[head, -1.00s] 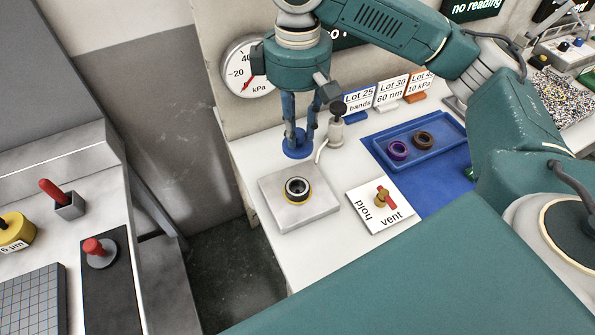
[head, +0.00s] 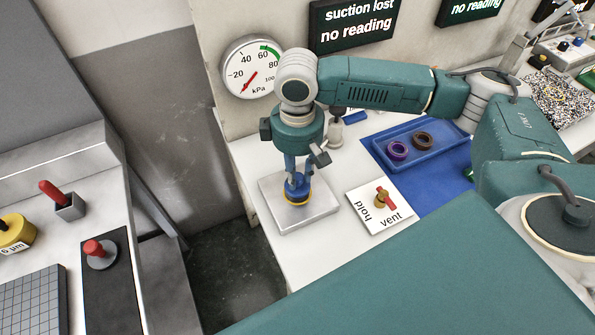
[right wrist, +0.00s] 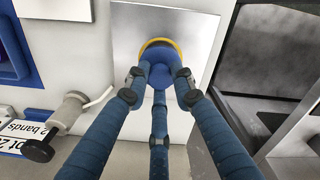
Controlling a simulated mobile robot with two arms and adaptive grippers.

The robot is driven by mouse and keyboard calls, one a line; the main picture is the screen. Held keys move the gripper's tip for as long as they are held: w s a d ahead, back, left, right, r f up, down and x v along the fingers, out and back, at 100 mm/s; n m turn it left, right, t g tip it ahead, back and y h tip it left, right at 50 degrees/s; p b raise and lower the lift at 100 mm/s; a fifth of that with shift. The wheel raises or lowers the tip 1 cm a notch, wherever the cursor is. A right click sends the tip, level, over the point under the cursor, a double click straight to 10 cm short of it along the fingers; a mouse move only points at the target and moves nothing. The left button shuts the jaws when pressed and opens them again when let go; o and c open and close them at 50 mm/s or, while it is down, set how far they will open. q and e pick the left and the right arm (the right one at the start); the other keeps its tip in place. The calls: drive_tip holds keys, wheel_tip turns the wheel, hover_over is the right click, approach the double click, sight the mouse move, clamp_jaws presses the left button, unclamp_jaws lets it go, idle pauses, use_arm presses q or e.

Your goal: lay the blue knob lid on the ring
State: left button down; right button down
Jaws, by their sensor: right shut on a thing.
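My right gripper (head: 297,178) is shut on the blue knob lid (head: 296,191) and points down at the metal plate (head: 323,212). The ring (head: 298,204) lies on this plate, mostly hidden under the lid, with a bit of its yellow rim showing. In the right wrist view, the lid (right wrist: 171,82) is between the fingers of the gripper (right wrist: 160,77), and the yellow rim of the ring (right wrist: 157,41) shows past its far side. I cannot tell whether the lid touches the ring or is just above it. My left gripper is not in view.
A hold/vent valve plate (head: 380,211) with a red handle lies right of the metal plate. A blue tray (head: 440,160) holds a purple and a brown ring. A small grey fitting (head: 335,132) stands behind. The gauge (head: 252,68) hangs on the wall; a screen (head: 352,28) reads "suction lost".

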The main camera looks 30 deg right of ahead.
sight(297, 177)
drive_tip(key=c, duration=1.5)
unclamp_jaws()
drive_tip(key=shift+f, duration=0.1)
drive_tip(key=shift+o, duration=0.2)
wheel_tip(297, 177, up, 12)
drive_tip(key=shift+b, duration=0.4)
